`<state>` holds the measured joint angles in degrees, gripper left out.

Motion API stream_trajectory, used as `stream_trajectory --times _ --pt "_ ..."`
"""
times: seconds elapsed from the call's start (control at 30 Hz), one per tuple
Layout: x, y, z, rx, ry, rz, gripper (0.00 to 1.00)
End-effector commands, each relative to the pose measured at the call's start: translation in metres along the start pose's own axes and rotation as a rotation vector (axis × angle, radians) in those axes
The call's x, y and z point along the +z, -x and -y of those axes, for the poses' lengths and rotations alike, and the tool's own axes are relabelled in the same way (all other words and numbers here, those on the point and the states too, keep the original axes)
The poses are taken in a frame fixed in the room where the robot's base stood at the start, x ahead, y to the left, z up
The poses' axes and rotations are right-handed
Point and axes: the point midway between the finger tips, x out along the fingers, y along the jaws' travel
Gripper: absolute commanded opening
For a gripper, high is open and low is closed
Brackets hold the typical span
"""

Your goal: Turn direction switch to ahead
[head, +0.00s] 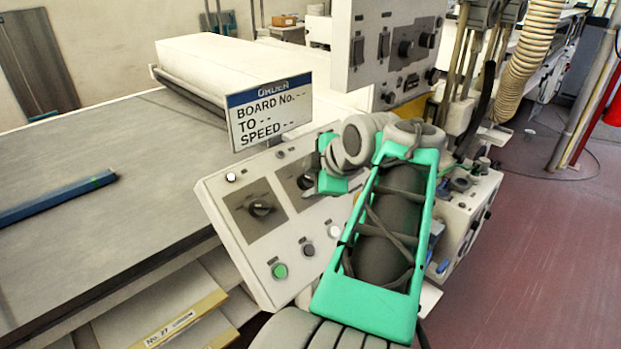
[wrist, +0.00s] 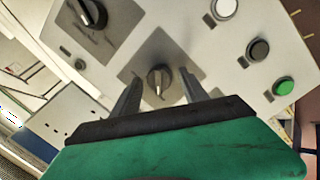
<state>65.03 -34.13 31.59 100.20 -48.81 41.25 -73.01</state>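Two black rotary switches sit on dark grey plates on the slanted white control panel (head: 220,195). The left switch (head: 261,208) shows clearly in the head view; the right one (head: 305,182) is partly hidden by my gripper (head: 318,170). Their labels are too small to read, so I cannot tell which is the direction switch. In the wrist view my gripper (wrist: 158,80) is open, with one switch (wrist: 160,79) framed between its fingertips; contact does not show. That switch seems to be the left one. The other switch (wrist: 92,13) is at upper left.
Green (head: 280,271), dark (head: 308,249) and white (head: 335,231) buttons line the panel's lower edge. An order sign (head: 270,110) stands behind it, and a grey box with knobs (head: 395,50) overhangs above. A flat table (head: 100,150) lies left.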

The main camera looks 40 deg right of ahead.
Motion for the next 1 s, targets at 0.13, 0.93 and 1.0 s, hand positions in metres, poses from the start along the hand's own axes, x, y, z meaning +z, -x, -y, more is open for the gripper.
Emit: stream_trajectory --times 0.13,0.93,1.0 --pt "-0.0004 0.0001 0.0000 0.000 0.001 -0.001 0.39" --pt "-0.0009 0.0002 0.0002 -0.004 -0.015 0.000 0.00" --pt "-0.0011 0.0003 -0.0001 -0.006 -0.031 0.000 0.00"
